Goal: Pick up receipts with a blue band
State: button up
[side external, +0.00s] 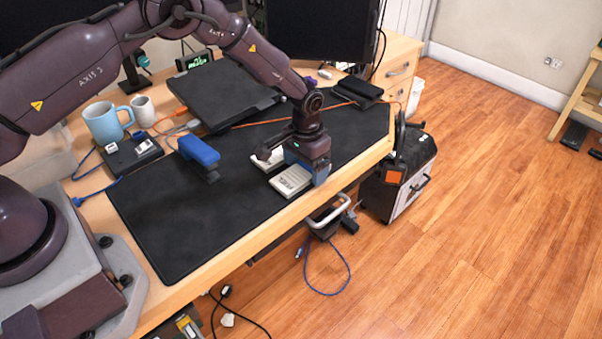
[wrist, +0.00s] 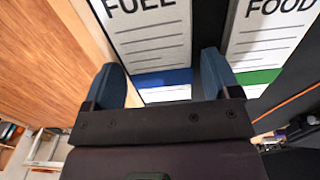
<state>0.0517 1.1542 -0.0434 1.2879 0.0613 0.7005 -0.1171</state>
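In the wrist view a white receipt marked FUEL (wrist: 152,35) has a blue band across its near end. Beside it on the right lies a receipt marked FOOD (wrist: 262,38) with a green band. In the side view the FUEL receipt (side external: 290,181) lies near the mat's front edge, and the FOOD one (side external: 264,161) is farther back, partly hidden. My gripper (wrist: 161,70) is open, its two blue fingers on either side of the FUEL receipt's banded end. In the side view my gripper (side external: 306,172) is low at that receipt's right end. Contact cannot be told.
The receipts lie on a black mat (side external: 180,220) on a wooden desk. A blue-topped object (side external: 198,150) stands left of them, with a laptop (side external: 225,95) behind. Two mugs (side external: 108,121) stand at the back left. The mat's front left is clear.

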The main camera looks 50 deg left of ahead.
jog(key=c, duration=0.7)
jog(key=shift+r, duration=0.1)
jog(key=shift+c, duration=0.2)
